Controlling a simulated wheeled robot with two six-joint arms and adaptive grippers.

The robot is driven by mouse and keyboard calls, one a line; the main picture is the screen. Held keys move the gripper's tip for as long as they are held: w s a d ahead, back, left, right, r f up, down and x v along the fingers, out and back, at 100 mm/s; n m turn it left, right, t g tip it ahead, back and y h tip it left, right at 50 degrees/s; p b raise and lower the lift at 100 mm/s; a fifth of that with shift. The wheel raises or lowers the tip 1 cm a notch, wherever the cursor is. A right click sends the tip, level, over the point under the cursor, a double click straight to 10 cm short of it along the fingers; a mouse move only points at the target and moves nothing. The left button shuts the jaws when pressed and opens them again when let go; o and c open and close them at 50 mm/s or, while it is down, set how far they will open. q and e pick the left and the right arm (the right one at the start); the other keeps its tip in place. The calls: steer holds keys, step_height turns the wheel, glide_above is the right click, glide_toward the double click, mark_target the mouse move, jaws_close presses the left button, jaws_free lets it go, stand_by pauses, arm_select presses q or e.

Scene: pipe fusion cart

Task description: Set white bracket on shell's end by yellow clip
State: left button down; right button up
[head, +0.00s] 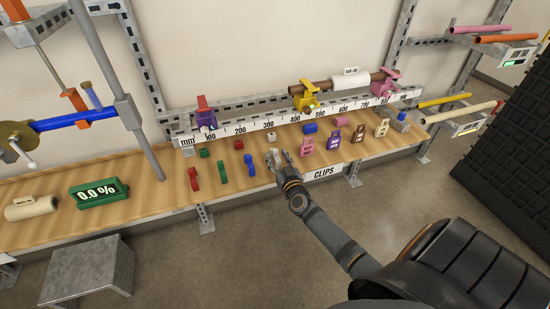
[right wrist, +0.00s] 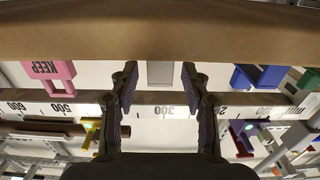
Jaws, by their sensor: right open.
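My right gripper (head: 279,157) is open over the front row of clips on the wooden bench. In the right wrist view its two fingers stand apart (right wrist: 158,95), with a pale white piece (right wrist: 160,72) showing between them, apparently the white bracket; I cannot tell whether they touch it. The yellow clip (head: 305,98) stands on the ruler rail and also shows in the right wrist view (right wrist: 91,133). My left gripper is not in view.
A pink KEEP bracket (head: 307,147) stands right of my gripper and a blue bracket (head: 250,165) left of it. A small white block (head: 271,137) lies behind. The ruler rail (head: 250,127) runs along the back, with a purple clip (head: 205,115) and a pink clip (head: 384,84).

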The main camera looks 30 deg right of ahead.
steer(key=shift+r, duration=0.1)
steer(key=shift+c, duration=0.5)
steer(key=c, duration=0.8)
step_height(320, 180, up, 28)
steer(key=p, duration=2.5)
